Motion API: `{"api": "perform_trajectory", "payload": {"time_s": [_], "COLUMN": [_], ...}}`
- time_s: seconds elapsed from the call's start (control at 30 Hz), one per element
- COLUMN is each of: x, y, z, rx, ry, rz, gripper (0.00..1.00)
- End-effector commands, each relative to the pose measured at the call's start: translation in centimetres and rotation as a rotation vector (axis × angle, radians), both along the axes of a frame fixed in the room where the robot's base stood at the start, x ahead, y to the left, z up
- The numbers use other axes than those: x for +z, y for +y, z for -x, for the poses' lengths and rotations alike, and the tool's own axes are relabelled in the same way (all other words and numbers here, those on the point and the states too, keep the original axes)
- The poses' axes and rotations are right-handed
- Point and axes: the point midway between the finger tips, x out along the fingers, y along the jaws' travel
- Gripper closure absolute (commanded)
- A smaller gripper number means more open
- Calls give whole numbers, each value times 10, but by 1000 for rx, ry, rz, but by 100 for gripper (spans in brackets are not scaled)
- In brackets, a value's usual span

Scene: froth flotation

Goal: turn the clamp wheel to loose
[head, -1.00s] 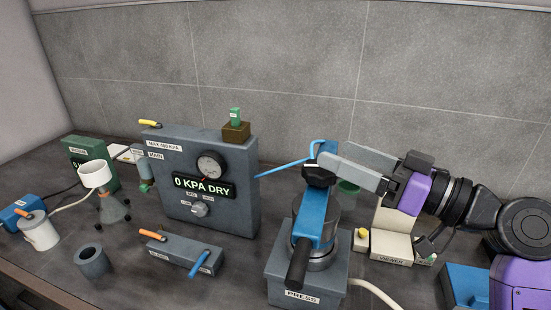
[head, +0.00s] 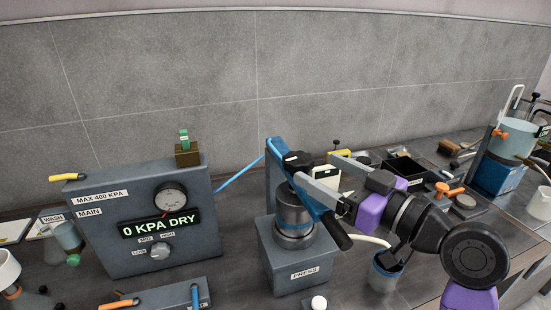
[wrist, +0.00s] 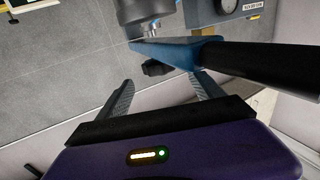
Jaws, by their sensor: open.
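The clamp wheel (head: 299,161) is a black lobed knob on top of the blue clamp bar of the press (head: 290,262). A small pale mark sits on the wheel, too small to read. The blue bar (head: 310,197) slopes to a black handle (head: 334,232) at the lower right. My gripper (head: 316,169) is open at the right of the wheel, its fingers pointing toward it. In the wrist view, the wheel (wrist: 156,68) lies just ahead of the gap between the fingertips (wrist: 161,80). I cannot tell whether either finger touches the wheel or the bar.
The grey gauge box (head: 150,225) reads "0 KPA DRY" at the left. A blue hose (head: 240,172) runs from it toward the press. A black tray (head: 408,168) and a blue beaker (head: 386,268) stand right of the press. The wall is close behind.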

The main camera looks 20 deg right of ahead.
Motion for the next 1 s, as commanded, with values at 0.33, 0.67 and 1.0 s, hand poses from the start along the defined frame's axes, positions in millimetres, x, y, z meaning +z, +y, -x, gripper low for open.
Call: {"api": "perform_trajectory", "payload": {"time_s": [0.33, 0.67, 1.0], "x": [2, 0, 0], "y": [23, 31, 31], "z": [-47, -66, -66], "rx": [6, 5, 5], "ry": [1, 1, 1], "rz": [-1, 1, 0], "gripper": [23, 23, 52]}}
